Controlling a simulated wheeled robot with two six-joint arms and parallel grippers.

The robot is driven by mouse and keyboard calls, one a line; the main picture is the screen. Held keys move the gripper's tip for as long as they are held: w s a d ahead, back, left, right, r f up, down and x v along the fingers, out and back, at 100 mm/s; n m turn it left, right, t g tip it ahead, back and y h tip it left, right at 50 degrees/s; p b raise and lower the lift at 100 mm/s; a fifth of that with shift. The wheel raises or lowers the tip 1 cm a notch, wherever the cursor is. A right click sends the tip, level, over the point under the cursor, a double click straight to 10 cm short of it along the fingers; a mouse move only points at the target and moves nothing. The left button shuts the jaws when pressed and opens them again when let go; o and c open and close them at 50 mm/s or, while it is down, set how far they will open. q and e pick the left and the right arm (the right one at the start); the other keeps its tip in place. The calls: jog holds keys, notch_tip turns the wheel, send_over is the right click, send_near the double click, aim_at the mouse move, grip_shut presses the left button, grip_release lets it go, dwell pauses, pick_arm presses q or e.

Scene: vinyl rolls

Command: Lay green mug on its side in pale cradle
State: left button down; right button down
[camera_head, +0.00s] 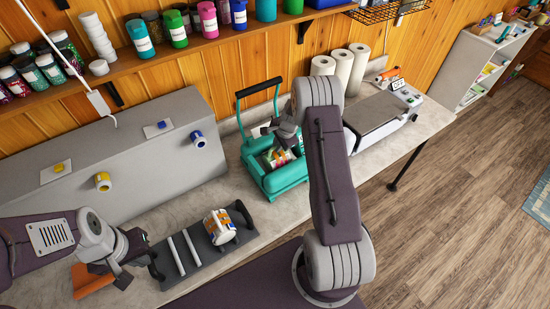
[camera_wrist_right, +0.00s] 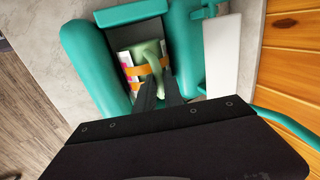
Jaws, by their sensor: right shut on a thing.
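The green mug (camera_wrist_right: 147,50), wrapped with a printed sheet and orange bands, sits inside the teal press (camera_wrist_right: 184,45). In the head view the mug (camera_head: 279,157) is partly hidden by my right gripper (camera_head: 287,136). In the right wrist view my right gripper (camera_wrist_right: 160,88) is shut on the mug's handle. The pale cradle appears to be the two pale bars (camera_head: 178,256) on a dark grey board (camera_head: 207,258), empty. My left gripper (camera_head: 139,274) is open and empty, just left of that board.
A white mug with orange bands (camera_head: 218,226) rests at the board's right end. An orange object (camera_head: 92,281) lies by my left gripper. A grey stand (camera_head: 130,178) fills the back left. White rolls (camera_head: 342,70) and a flat grey device (camera_head: 378,118) stand right of the press.

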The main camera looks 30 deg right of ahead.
notch_tip(320, 180, up, 9)
jog(key=p, duration=0.7)
jog(key=shift+p, duration=0.4)
jog(key=s+r+p, duration=0.2)
jog(key=s+r, duration=0.4)
jog(key=r, duration=0.2)
jog(key=shift+d, duration=0.25)
dwell(0.4)
